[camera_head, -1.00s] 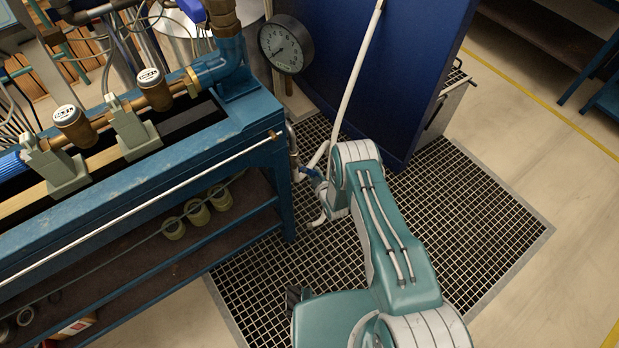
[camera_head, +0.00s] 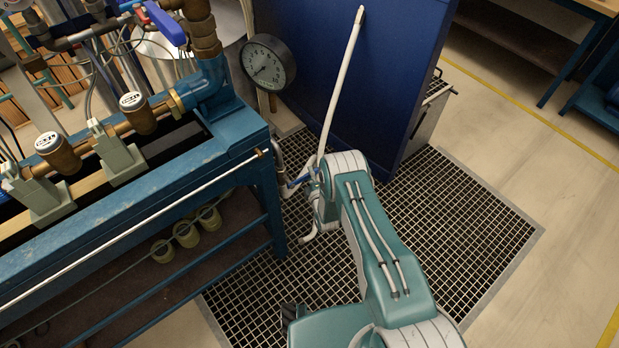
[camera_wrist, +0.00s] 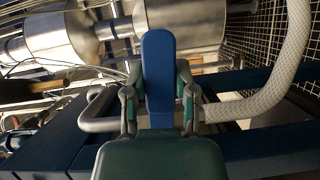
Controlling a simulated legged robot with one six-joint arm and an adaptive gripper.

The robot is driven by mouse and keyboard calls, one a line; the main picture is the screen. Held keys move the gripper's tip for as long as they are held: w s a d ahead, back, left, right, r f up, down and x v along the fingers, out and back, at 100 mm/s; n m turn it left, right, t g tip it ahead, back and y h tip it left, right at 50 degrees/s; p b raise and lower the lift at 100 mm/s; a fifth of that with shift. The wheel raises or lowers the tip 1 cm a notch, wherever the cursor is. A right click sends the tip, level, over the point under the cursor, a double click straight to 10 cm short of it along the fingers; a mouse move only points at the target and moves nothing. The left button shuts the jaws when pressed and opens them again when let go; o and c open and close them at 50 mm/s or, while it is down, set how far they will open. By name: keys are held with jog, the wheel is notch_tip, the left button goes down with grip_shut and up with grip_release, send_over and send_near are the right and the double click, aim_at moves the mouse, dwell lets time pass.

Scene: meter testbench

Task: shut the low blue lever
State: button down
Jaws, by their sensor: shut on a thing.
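The low blue lever (camera_wrist: 158,75) stands in the middle of the wrist view, its flat blue handle between my gripper's two fingers. My gripper (camera_wrist: 158,100) is shut on it. In the head view only a small blue part of the lever (camera_head: 300,181) shows at the left of my arm's end, beside the bench's front corner leg. My gripper is mostly hidden there behind my own arm, so the exact grip shows only in the wrist view.
A blue bench (camera_head: 225,150) with pipes and meters stands at left. A round gauge (camera_head: 268,64) rises near its corner. A dark blue panel (camera_head: 345,75) stands behind my arm. A pale hose (camera_wrist: 290,60) curves close by at right in the wrist view. Floor grating (camera_head: 450,220) is clear at right.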

jog(key=shift+a+r+n, duration=0.15)
jog(key=shift+r+n, duration=0.3)
jog(key=shift+n, duration=0.15)
jog(key=shift+c, duration=2)
grip_release()
jog(key=shift+a, duration=0.1)
jog(key=shift+s, duration=0.2)
jog(key=s+d, duration=0.2)
jog(key=s, duration=0.9)
jog(key=shift+s+d, duration=0.2)
jog(key=shift+f, duration=0.1)
